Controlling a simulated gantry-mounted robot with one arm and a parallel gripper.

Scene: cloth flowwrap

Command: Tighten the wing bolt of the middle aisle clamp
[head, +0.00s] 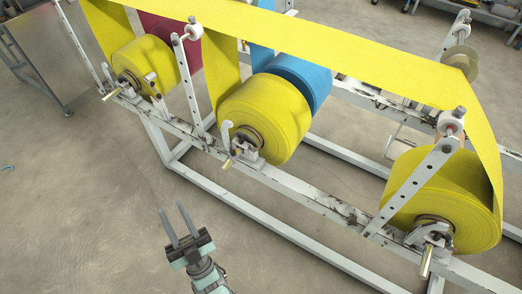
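The middle aisle clamp (247,152) is a small grey-white bracket on the frame's near rail. It sits at the hub of the middle yellow roll (272,116), around the shaft with a brass-coloured end (231,159). A white upright piece (226,133) stands at the clamp's left side. The wing bolt is too small to make out, and I cannot tell how tight it is. My gripper (171,207) is in front of the frame, below and left of the clamp. Its two fingers are apart, with nothing between them, and touch nothing.
Similar clamps hold the left yellow roll (143,62) and right yellow roll (452,200). Perforated white posts (192,92) rise from the near rail (312,198). Yellow cloth (330,52) runs overhead. The floor (90,200) around my gripper is clear.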

